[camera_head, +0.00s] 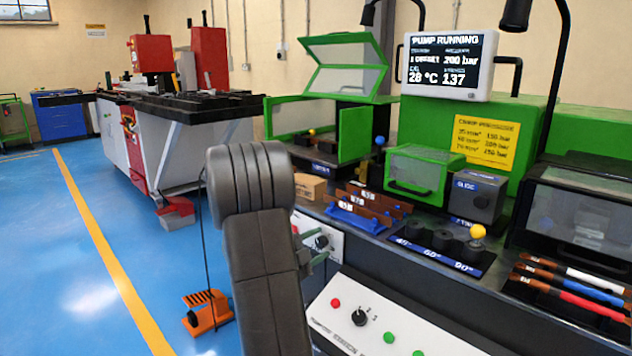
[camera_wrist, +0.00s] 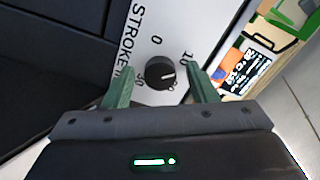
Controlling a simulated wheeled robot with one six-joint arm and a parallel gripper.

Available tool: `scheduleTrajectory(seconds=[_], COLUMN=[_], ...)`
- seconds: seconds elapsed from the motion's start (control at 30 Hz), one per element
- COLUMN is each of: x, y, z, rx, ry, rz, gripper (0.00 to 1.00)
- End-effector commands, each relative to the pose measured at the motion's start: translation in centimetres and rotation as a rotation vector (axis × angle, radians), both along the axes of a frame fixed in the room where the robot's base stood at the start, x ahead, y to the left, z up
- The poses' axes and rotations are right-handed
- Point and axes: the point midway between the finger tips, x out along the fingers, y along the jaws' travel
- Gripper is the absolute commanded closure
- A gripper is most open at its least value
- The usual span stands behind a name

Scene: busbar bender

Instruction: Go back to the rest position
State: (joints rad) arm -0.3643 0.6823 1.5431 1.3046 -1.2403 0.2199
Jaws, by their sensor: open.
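My gripper (camera_wrist: 162,88) is open and empty in the wrist view, its two green fingers apart. A black rotary knob (camera_wrist: 160,73) on a white panel marked STROKE shows between and beyond the fingertips; I cannot tell how far off it is. In the head view my arm stands in the middle foreground, and my gripper (camera_head: 322,250) shows partly behind it, close to a small white panel with a dark knob (camera_head: 320,241). The arm hides part of the gripper and of that panel.
A sloped control panel (camera_head: 385,335) with a knob and red and green buttons lies at the front. Blue racks (camera_head: 360,215), a green guard box (camera_head: 425,172) and a die tray (camera_head: 440,248) stand on the bench. An orange pedal (camera_head: 207,312) is on the floor. Open blue floor lies left.

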Motion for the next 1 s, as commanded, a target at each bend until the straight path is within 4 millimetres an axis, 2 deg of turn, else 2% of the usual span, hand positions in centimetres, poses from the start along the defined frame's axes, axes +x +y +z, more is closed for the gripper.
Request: scheduleTrajectory(seconds=[0.27,0.8,0.97,1.0], x=[-0.9,-8.0,-9.8,-9.7], y=[1.0,8.1,9.9,9.7], z=[0.1,0.1,0.1,0.0], rx=[0.003,0.003,0.004,0.003], ry=[-0.003,-0.002,-0.002,-0.004], rz=[0.002,0.003,0.004,-0.001], gripper=[0.48,0.48,0.48,0.48])
